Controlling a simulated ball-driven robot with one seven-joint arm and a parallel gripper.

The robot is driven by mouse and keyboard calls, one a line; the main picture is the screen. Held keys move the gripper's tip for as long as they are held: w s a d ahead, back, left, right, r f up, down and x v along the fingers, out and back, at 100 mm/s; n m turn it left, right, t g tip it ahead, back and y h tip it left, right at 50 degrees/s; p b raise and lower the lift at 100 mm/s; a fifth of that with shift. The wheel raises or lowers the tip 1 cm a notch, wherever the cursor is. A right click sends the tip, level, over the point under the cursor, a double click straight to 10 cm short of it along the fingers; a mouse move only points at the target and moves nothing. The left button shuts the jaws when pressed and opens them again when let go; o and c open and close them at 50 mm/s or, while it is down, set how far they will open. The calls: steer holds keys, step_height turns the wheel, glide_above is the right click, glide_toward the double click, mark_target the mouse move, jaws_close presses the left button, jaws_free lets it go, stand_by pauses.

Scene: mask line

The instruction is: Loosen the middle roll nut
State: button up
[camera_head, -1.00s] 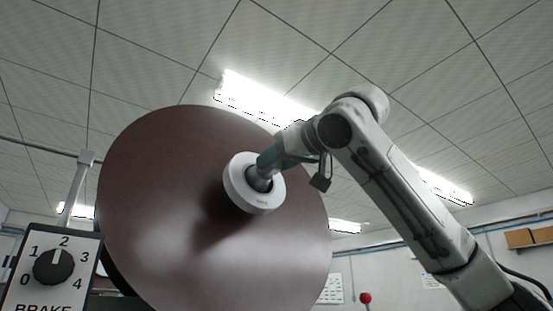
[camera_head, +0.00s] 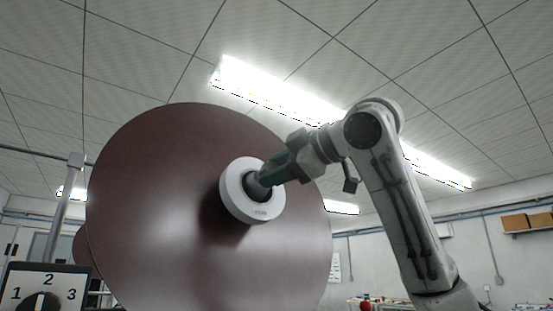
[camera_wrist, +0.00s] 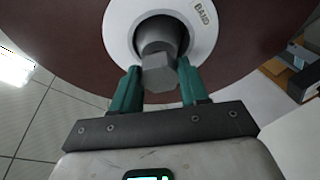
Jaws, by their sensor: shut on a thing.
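A large brown roll (camera_head: 150,200) fills the left and middle of the head view. A white ring-shaped core (camera_head: 232,190) sits at its centre, and a grey nut (camera_wrist: 160,76) with a hexagonal end sticks out of the core in the wrist view. My gripper (camera_head: 266,179) reaches in from the right, its green fingers at the core. In the wrist view my gripper (camera_wrist: 158,72) has one finger on each side of the nut and is shut on it. The far end of the nut lies inside the core, in shadow.
A brake panel with a numbered dial (camera_head: 40,303) stands at the lower left, partly cut off. A grey post (camera_head: 66,205) rises behind it. Shelf boxes (camera_head: 525,221) and a bench with small items are at the far right.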

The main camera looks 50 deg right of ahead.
steer(key=n+g+p, duration=0.1)
steer(key=n, duration=0.6)
steer(key=n+g+h+p, duration=0.1)
steer(key=n+g, duration=0.1)
steer(key=n, duration=0.5)
steer(key=n+g+h+p, duration=0.1)
steer(key=n, duration=0.6)
steer(key=shift+w+a+g, duration=0.1)
steer(key=shift+g, duration=0.2)
steer(key=n+h, duration=0.1)
steer(key=n, duration=0.4)
steer(key=shift+h, duration=0.4)
steer(key=o, duration=1.1)
steer(key=shift+a+r, duration=0.1)
steer(key=shift+c, duration=0.2)
steer(key=shift+r, duration=0.1)
